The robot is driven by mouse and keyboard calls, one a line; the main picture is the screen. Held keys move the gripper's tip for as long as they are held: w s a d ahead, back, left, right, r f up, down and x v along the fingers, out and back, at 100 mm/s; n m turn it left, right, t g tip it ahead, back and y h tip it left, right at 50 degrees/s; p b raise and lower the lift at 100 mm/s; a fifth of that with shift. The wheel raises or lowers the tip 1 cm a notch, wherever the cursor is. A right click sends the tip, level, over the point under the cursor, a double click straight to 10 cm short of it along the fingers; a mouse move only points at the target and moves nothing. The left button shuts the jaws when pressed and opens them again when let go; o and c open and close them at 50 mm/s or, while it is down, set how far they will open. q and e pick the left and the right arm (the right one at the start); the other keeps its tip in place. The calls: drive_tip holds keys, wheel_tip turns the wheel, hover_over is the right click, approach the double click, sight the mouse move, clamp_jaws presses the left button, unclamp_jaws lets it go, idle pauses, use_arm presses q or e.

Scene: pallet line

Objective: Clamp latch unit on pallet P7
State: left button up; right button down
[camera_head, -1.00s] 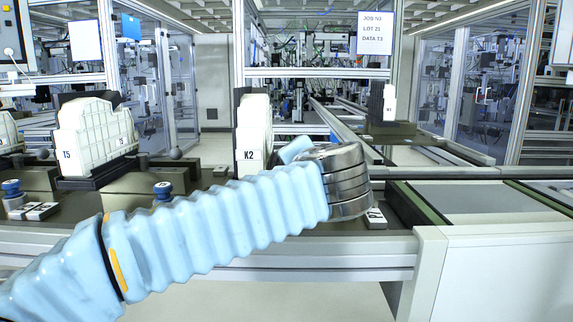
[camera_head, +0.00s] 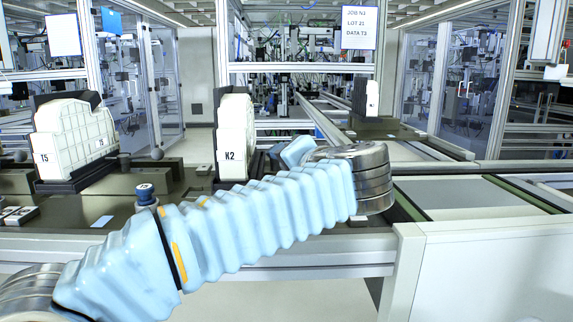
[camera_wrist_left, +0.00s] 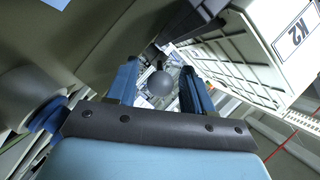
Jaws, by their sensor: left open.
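My left arm crosses the head view in a pale blue sleeve, its fingers hidden there. In the left wrist view my left gripper (camera_wrist_left: 161,90) is open, with two dark blue fingers apart. A grey ball knob (camera_wrist_left: 160,83) shows between the fingers, beyond them; I cannot tell any contact. A white unit labelled K2 (camera_head: 235,135) stands upright behind my forearm; it also shows at the right of the left wrist view (camera_wrist_left: 275,45). No P7 label is legible. My right gripper is out of view.
A white unit labelled T5 (camera_head: 75,140) stands in a dark holder at left, with a ball knob (camera_head: 157,154) beside it. A conveyor (camera_head: 450,196) runs at right, behind a white cabinet (camera_head: 500,268).

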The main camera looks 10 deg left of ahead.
use_arm(q)
drive_tip(key=v, duration=1.4)
drive_tip(key=shift+b, duration=0.4)
